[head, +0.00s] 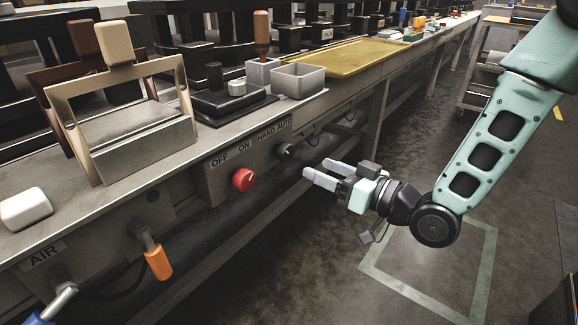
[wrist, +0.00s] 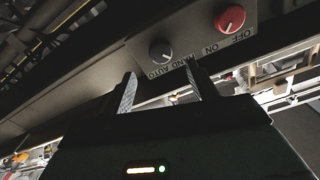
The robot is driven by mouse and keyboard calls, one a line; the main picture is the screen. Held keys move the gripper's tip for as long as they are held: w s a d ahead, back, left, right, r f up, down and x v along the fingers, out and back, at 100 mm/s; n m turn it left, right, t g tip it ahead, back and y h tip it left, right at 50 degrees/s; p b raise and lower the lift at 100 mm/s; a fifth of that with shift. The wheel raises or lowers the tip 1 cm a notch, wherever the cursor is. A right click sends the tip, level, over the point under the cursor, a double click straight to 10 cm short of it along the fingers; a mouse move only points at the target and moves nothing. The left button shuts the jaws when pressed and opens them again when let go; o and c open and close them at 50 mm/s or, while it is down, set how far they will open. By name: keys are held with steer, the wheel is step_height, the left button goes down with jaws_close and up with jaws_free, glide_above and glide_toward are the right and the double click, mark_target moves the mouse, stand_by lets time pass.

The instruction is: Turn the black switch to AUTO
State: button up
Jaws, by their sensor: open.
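The black switch (head: 285,151) is a round knob on the grey panel below the bench edge, under the label HAND AUTO. In the wrist view the black switch (wrist: 162,53) shows a pale pointer mark and sits ahead of my fingers, and the view is turned over. I cannot tell for sure which label the mark points at. My gripper (head: 322,175) is open and empty, in front of the panel and to the right of the switch. Its two fingers (wrist: 160,88) show apart in the wrist view, and neither touches the switch.
A red knob (head: 243,180) labelled OFF ON is left of the black switch. An orange handle (head: 158,262) hangs further left, near the AIR label. Grey bins (head: 298,80) and a yellow tray (head: 350,58) sit on the bench. The floor beside the bench is clear.

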mark_target(289, 155)
steer(key=b+x, duration=0.1)
steer(key=x, duration=0.8)
steer(key=shift+w+a+b, duration=0.1)
steer(key=shift+b, duration=0.3)
steer(key=shift+c, duration=0.4)
steer(key=c, duration=0.9)
